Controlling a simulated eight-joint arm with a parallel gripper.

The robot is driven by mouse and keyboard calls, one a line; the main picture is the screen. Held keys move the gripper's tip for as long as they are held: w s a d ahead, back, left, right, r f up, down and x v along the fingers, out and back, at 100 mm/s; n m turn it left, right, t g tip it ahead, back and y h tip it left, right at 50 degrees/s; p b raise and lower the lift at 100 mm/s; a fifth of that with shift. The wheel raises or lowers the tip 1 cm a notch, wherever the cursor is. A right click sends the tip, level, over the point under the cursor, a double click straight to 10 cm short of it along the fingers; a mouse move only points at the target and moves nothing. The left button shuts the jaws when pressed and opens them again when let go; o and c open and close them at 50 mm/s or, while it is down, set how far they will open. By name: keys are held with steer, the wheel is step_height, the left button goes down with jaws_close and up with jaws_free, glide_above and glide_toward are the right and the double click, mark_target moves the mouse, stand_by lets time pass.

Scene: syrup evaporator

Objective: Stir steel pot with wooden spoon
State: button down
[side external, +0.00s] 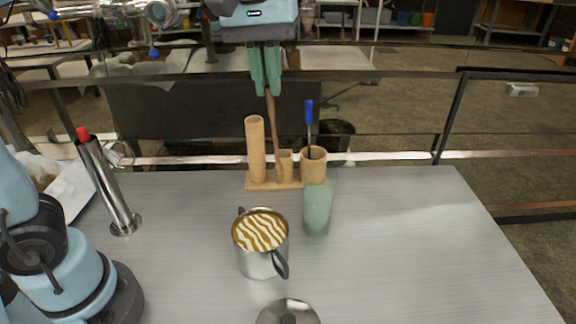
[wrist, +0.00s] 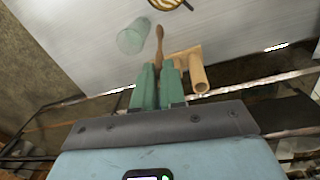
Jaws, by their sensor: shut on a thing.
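The steel pot (side external: 262,262) stands on the table near the middle in the side external view, with brown and white striped contents and dark handles. Part of its top shows at the upper edge of the wrist view (wrist: 168,4). My gripper (side external: 266,92) is shut on the upper part of the wooden spoon (side external: 272,118), behind and above the pot. The spoon hangs nearly upright, its lower end at the wooden holder (side external: 262,186); I cannot tell whether it touches. In the wrist view the spoon (wrist: 160,42) extends from between the green fingers (wrist: 158,75).
The holder has a tall wooden tube (side external: 255,150) and a cup (side external: 314,166) with a blue-handled tool (side external: 309,112). A green glass (side external: 317,210) stands right of the pot. A red-tipped steel cylinder (side external: 108,187) stands left. A round lid (side external: 289,313) lies in front. The table's right side is clear.

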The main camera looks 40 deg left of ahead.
mark_target(275, 139)
steer(key=s+d+m, duration=0.2)
steer(key=s+d, duration=0.2)
steer(key=s, duration=0.3)
step_height(275, 139, down, 12)
steer(key=shift+r+y, duration=0.25)
steer(key=shift+y, duration=0.15)
stand_by(0.9)
steer(key=shift+w, duration=0.1)
steer(key=shift+w, duration=0.1)
stand_by(0.4)
